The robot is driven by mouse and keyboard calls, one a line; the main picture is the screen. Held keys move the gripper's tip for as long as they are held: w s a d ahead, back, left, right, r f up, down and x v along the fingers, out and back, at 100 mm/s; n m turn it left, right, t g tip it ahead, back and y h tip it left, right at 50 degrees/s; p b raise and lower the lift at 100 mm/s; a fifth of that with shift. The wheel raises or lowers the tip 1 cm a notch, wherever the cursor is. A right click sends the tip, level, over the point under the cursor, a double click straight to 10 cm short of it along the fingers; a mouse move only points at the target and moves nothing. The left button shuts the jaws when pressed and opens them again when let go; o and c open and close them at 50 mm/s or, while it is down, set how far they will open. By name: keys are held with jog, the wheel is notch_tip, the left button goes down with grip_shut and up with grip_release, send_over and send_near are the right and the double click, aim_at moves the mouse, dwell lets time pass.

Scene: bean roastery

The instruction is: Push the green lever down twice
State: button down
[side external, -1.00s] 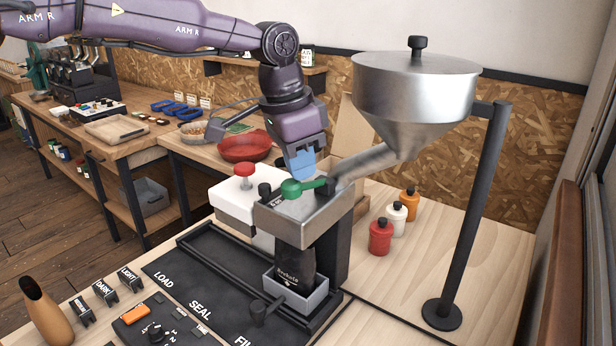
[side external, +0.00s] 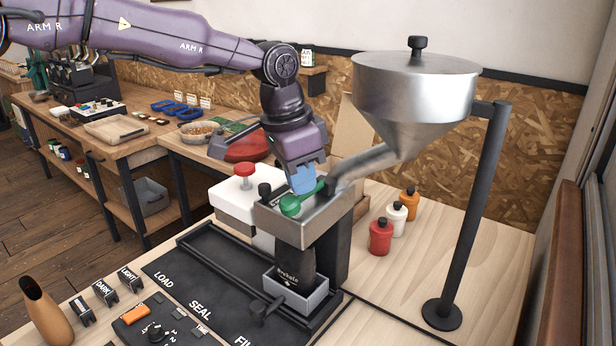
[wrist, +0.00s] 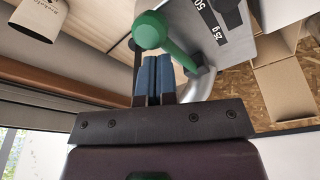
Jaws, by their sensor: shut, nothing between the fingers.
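The green lever (side external: 290,206) sits on top of the metal dosing box (side external: 305,222), its round knob toward the camera and its arm slanting down to the knob. My gripper (side external: 303,186) is shut and empty, its blue fingers pressed together just above and behind the knob, against or very near the lever arm. In the wrist view the shut fingers (wrist: 153,72) point at the green lever (wrist: 151,30), with the arm running off to the right. Whether they touch cannot be told for sure. A dark bag (side external: 288,268) stands in a grey tray (side external: 300,302) under the box.
A steel hopper (side external: 415,90) with a slanted chute (side external: 375,160) stands right of my gripper on a dark post (side external: 475,210). A white unit with a red button (side external: 245,170) is to the left. Red, white and orange bottles (side external: 381,237) stand behind right.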

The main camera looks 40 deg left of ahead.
aim_at(297, 199)
notch_tip(297, 199, up, 6)
dwell(0.7)
dwell(1.7)
jog(key=shift+s+a+r, duration=0.25)
jog(key=s+a+r+n+t, duration=0.1)
jog(key=s+a+r+n, duration=0.15)
jog(key=s+a, duration=0.55)
jog(key=s+a+r+n+t, duration=0.2)
jog(key=s+a+r, duration=0.15)
jog(key=s, duration=0.75)
jog(key=s+a+f, duration=0.1)
jog(key=s+f, duration=0.2)
jog(key=s, duration=0.1)
jog(key=s+a+f+n+y, duration=0.1)
jog(key=s+a+f, duration=0.1)
jog(key=s, duration=0.3)
jog(key=shift+s+a+f+t, duration=0.25)
jog(key=shift+s+f+t, duration=0.05)
jog(key=shift+f, duration=0.15)
